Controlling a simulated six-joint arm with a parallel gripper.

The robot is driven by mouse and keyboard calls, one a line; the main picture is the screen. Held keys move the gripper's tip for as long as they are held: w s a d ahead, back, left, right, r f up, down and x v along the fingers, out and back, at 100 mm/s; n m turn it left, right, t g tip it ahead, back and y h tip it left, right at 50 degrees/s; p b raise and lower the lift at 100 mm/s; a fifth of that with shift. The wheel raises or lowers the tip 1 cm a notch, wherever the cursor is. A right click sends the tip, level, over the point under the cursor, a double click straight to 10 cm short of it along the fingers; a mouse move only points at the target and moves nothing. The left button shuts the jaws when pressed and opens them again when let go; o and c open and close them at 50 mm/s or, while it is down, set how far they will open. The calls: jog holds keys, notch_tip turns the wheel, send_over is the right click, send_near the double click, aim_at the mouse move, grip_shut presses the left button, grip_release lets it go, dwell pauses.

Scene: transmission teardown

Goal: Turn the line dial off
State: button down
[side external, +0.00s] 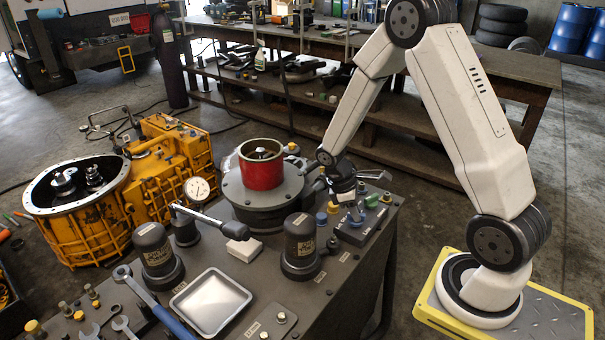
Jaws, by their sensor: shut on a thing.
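The line dial (355,215) is a small bluish-grey knob on a dark control box (365,232) at the bench's right end. A label on the box's front appears to read LINE. My gripper (351,204) points down over the box, with its fingers at the top of the dial. It is shut on the dial, though the fingers and the gripper body hide part of the knob. The dial's exact angle is too small to read. A green button or lamp (371,200) is on the box behind the dial.
A red cylinder (261,168) stands in a round dark fixture left of my gripper. Yellow and blue caps (332,208) sit close beside the control box. Two dark motors (300,242), a silver tray (211,301) and wrenches occupy the bench front. A yellow transmission housing (160,165) stands left.

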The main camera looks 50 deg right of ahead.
jog(key=m+y, duration=0.1)
jog(key=m, duration=0.1)
jog(key=m+y, duration=0.1)
jog(key=m, duration=0.2)
jog(key=shift+w+d, duration=0.1)
dwell(0.3)
jog(key=c, duration=0.6)
grip_release()
jog(key=v, duration=0.8)
jog(key=shift+w+f, duration=0.1)
